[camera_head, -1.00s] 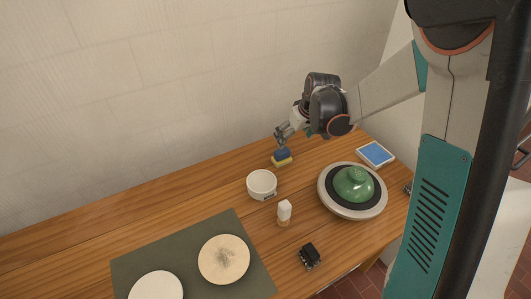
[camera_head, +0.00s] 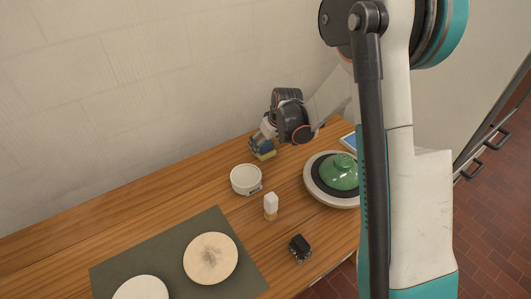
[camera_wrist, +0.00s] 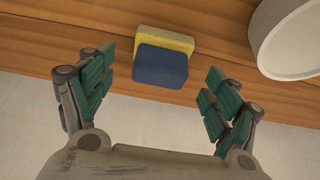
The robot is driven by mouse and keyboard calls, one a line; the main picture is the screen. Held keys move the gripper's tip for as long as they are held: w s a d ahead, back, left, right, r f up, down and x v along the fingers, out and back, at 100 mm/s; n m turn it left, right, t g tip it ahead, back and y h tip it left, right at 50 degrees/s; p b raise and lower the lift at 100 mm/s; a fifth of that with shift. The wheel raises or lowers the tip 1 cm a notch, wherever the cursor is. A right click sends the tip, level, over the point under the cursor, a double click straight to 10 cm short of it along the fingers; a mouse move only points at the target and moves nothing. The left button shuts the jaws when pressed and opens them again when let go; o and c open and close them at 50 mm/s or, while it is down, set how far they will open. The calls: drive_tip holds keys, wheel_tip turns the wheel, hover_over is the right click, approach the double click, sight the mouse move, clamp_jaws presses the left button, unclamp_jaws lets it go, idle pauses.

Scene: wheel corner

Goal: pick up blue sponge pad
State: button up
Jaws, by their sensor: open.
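The blue sponge pad (camera_wrist: 160,66) lies against a yellow pad (camera_wrist: 165,38) on the wooden table near its wall side. In the head view the blue pad (camera_head: 259,145) shows just above the yellow pad (camera_head: 266,156), partly hidden by my gripper (camera_head: 262,138). In the wrist view my gripper (camera_wrist: 160,64) is open, with one finger to the left and one to the right of the blue pad. Gaps show on both sides, and neither finger appears to touch it.
A white bowl (camera_head: 246,180) stands close to the pads, and its rim shows in the wrist view (camera_wrist: 296,42). A green-lidded dish (camera_head: 340,172), a white-topped shaker (camera_head: 270,204) and a black object (camera_head: 300,247) stand nearer. The wall is close behind.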

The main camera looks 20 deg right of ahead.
sight(266, 144)
drive_tip(key=b+x, duration=0.1)
drive_tip(key=x, duration=0.2)
drive_tip(key=shift+f, duration=0.15)
drive_tip(key=c, duration=1.2)
drive_tip(key=shift+c, duration=0.2)
wheel_tip(266, 144, up, 20)
drive_tip(key=p, duration=0.7)
drive_tip(key=o, duration=0.6)
drive_tip(key=c, duration=0.4)
